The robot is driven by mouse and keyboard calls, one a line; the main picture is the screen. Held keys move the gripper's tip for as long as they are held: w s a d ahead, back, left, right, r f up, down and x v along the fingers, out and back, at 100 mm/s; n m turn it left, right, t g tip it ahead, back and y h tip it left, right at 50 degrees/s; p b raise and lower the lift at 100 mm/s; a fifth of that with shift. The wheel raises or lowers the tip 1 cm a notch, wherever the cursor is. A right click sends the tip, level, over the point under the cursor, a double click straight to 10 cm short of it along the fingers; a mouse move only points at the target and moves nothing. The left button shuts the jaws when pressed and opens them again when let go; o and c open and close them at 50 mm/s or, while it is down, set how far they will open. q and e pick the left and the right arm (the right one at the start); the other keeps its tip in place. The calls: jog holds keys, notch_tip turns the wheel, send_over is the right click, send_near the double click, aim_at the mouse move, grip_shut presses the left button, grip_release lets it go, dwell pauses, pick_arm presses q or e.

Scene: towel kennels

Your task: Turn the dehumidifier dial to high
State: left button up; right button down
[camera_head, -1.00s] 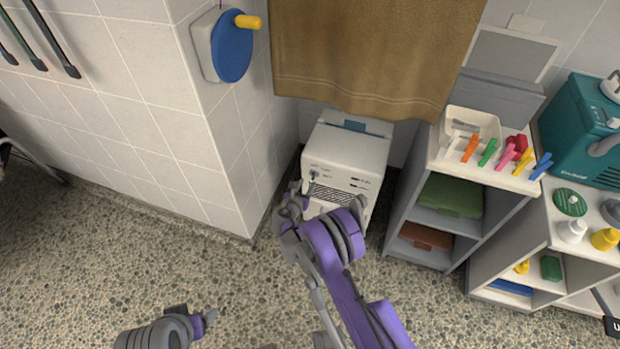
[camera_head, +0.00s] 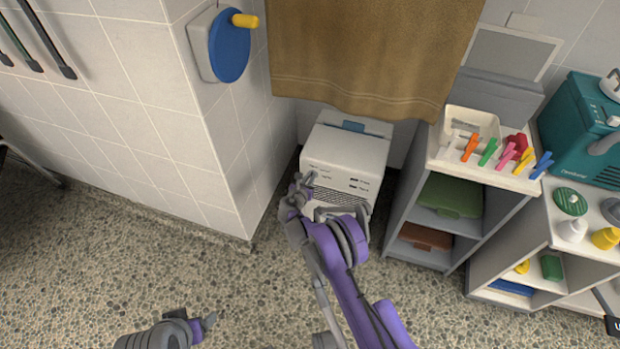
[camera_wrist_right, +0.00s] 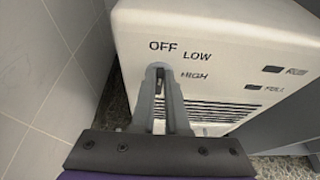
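The white dehumidifier (camera_head: 347,150) stands on the floor in the corner below the brown towel. Its front carries the printed marks OFF, LOW and HIGH (camera_wrist_right: 195,76) in the right wrist view. My right gripper (camera_head: 307,181) is at the upper left of that front. In the wrist view its fingertips (camera_wrist_right: 160,72) come together just below OFF and left of HIGH, around the small dial (camera_wrist_right: 160,76), which is mostly hidden. Which mark the dial points to cannot be read. My left gripper (camera_head: 208,322) is low over the floor, away from the dehumidifier.
A tiled wall corner (camera_head: 235,150) stands close left of the dehumidifier. A grey shelf unit (camera_head: 400,205) with a tray and coloured clips stands close on its right. The brown towel (camera_head: 370,55) hangs above and behind. The speckled floor in front is open.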

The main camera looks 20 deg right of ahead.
dwell(0.5)
jog(key=shift+s+d+f+m+t+y, duration=0.4)
jog(key=shift+m+t, duration=0.65)
jog(key=shift+m, duration=1.15)
jog(key=shift+s+d+f+m+t+y, duration=0.1)
jog(key=shift+d+f+m+t+y, duration=0.3)
jog(key=shift+m+t+y, duration=1.2)
jog(key=shift+s+d+f+m+t+h, duration=0.25)
jog(key=shift+f+m+t, duration=0.25)
jog(key=shift+m, duration=2.6)
